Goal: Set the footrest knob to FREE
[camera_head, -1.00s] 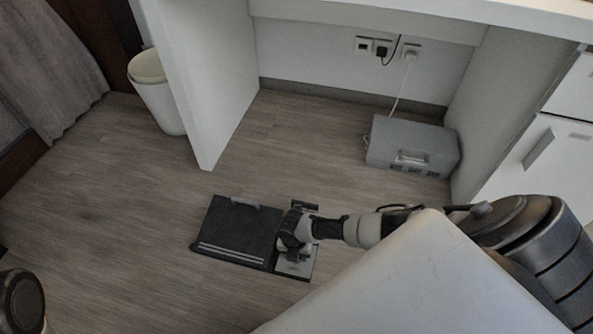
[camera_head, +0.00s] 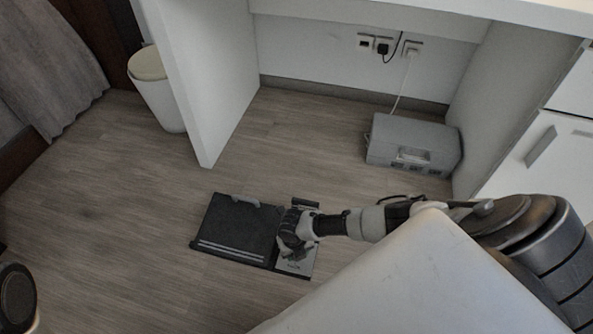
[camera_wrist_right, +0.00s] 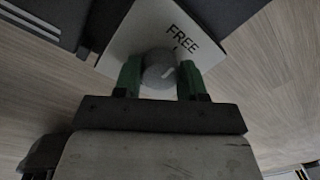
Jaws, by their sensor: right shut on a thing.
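The footrest (camera_head: 236,228) is a dark slab with pale stripes, lying on the floor under the desk's front. A light panel (camera_head: 305,262) is at its right side; the panel also shows in the right wrist view (camera_wrist_right: 140,40) with the word FREE and a short mark below it. The round grey knob (camera_wrist_right: 158,70) has a pale pointer line, slanted toward the upper right. My right gripper (camera_wrist_right: 160,78) is shut on the knob, with a green finger on each side. In the head view my right gripper (camera_head: 293,236) hides the knob. My left gripper is not in view.
A grey box (camera_head: 412,146) with a cord to the wall sockets stands on the floor under the desk. A white bin (camera_head: 160,95) is beyond the left desk panel (camera_head: 205,80). White drawers (camera_head: 550,150) are at the right. The floor left of the footrest is clear.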

